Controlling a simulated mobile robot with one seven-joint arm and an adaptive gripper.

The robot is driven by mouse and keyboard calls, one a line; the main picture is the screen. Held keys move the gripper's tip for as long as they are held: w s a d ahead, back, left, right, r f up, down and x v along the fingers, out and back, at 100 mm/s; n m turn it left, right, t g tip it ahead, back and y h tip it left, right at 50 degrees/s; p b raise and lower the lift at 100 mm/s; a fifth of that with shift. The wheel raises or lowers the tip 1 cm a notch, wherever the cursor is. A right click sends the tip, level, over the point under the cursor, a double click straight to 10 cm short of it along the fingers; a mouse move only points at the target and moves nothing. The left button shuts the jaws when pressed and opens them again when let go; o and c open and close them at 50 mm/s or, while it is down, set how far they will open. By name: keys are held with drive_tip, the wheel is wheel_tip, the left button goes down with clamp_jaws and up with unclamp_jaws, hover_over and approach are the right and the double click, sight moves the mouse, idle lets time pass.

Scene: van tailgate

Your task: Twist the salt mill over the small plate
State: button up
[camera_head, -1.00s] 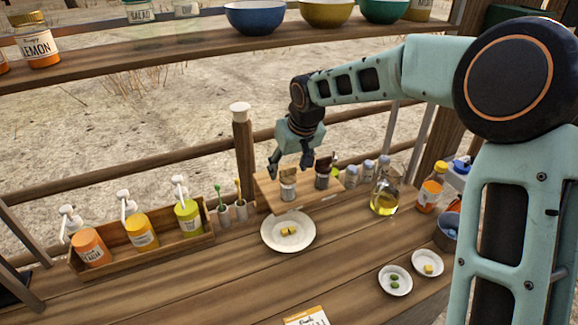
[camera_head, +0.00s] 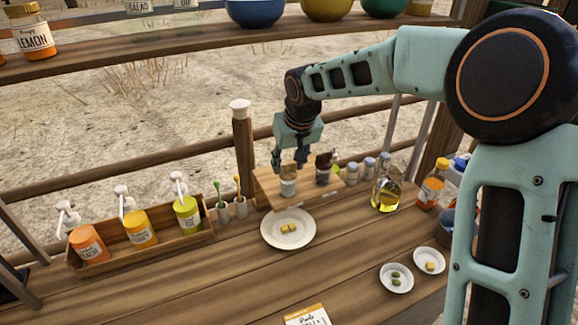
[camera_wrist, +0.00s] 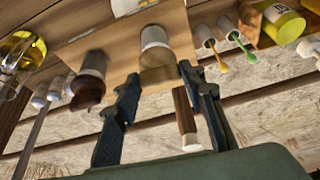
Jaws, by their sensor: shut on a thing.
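A mill with a light wooden top and pale, clear-looking body (camera_head: 288,185) stands upright on the wooden board; its label is unreadable. My gripper (camera_head: 289,166) is above it with its fingers shut on its top. The wrist view shows this mill (camera_wrist: 156,45) between the two fingertips (camera_wrist: 158,76). A similar mill with a dark brown top (camera_head: 323,172) stands to its right, also in the wrist view (camera_wrist: 92,70). A white plate (camera_head: 270,236) with yellow pieces lies in front of the board. Two smaller white dishes (camera_head: 391,287) (camera_head: 428,271) lie to the right.
The wooden board (camera_head: 310,194) stands under both mills. A rack (camera_head: 207,240) with several pump bottles is at left. An oil bottle (camera_head: 387,190), an orange bottle (camera_head: 431,188) and small jars (camera_head: 352,174) stand at right. A rail post (camera_head: 243,145) rises behind. The front counter is mostly clear.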

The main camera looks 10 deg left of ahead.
drive_tip(key=m+b, duration=0.1)
drive_tip(key=m+h+b, duration=0.1)
drive_tip(key=b, duration=0.1)
drive_tip(key=m+b, duration=0.1)
drive_tip(key=m, duration=0.1)
drive_tip(key=shift+s+a+f+t+h, duration=0.1)
drive_tip(key=shift+a+f+t+h, duration=0.05)
drive_tip(key=shift+a+t+h, duration=0.2)
drive_tip(key=m+h+b, duration=0.1)
drive_tip(key=m, duration=0.3)
drive_tip(key=m+h, duration=0.1)
drive_tip(key=shift+r+m, duration=0.2)
drive_tip(key=shift+m, duration=0.1)
drive_tip(key=m+h+p, duration=0.1)
drive_tip(key=m, duration=0.1)
drive_tip(key=m+g, duration=0.1)
drive_tip(key=m, duration=0.1)
drive_tip(key=shift+r+m+h+p, duration=0.1)
drive_tip(key=shift+m+h+p, duration=0.2)
drive_tip(key=shift+h+p, duration=0.05)
drive_tip(key=m+p, duration=0.1)
drive_tip(key=m+g+p, duration=0.1)
drive_tip(key=m, duration=0.1)
drive_tip(key=shift+w+a+m+h+p, duration=0.1)
drive_tip(key=shift+w+m+h+p, duration=0.1)
drive_tip(key=shift+m+h+p, duration=0.15)
drive_tip(key=shift+m+p, duration=0.4)
drive_tip(key=shift+m, duration=0.05)
drive_tip(key=shift+g, duration=0.25)
